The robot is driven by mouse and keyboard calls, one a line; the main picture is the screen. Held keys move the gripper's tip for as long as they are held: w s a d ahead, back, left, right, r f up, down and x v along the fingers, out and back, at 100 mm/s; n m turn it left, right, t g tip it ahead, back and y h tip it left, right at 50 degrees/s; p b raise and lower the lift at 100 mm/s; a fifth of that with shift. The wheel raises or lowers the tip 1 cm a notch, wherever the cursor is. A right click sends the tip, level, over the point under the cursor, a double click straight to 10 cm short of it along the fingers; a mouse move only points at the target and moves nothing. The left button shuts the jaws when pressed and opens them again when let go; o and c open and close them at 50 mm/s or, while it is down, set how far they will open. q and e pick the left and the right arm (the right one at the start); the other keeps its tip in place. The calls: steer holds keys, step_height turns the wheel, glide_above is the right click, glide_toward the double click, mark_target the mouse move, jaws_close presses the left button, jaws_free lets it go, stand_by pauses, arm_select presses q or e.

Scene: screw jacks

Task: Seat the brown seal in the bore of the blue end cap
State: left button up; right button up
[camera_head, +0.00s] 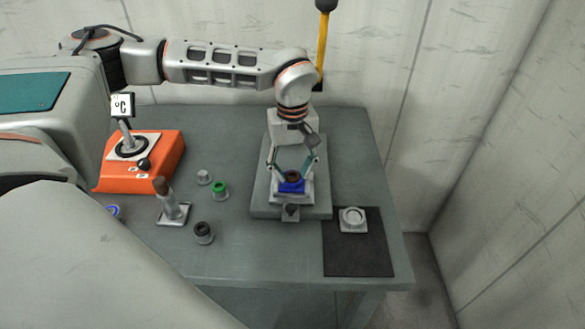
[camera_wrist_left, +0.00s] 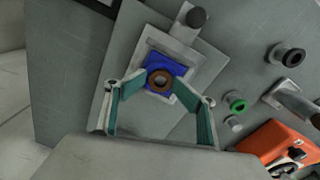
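The brown seal (camera_head: 292,176) is a short ring above the blue end cap (camera_head: 291,188). In the left wrist view the seal (camera_wrist_left: 160,79) lies between the fingertips and covers the near part of the square blue end cap (camera_wrist_left: 157,62). The bore is hidden behind the seal. My left gripper (camera_head: 292,177) points down over the cap, with a teal finger on each side of the seal; its fingertips (camera_wrist_left: 160,82) appear to touch the seal's sides. The seal looks slightly above the cap; I cannot tell the exact gap. My right gripper is not in view.
The cap sits in a grey fixture (camera_head: 262,195). To the right, a pale round part (camera_head: 352,219) lies on a dark mat (camera_head: 358,255). To the left are a green ring (camera_head: 220,191), a black ring (camera_head: 204,233), a lever stand (camera_head: 173,212) and an orange box (camera_head: 172,158).

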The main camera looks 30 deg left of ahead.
mark_target(292, 176)
arm_select(q)
steer(key=shift+s+f, duration=0.15)
steer(key=shift+f, duration=0.05)
step_height(292, 176, up, 9)
stand_by(0.7)
stand_by(0.5)
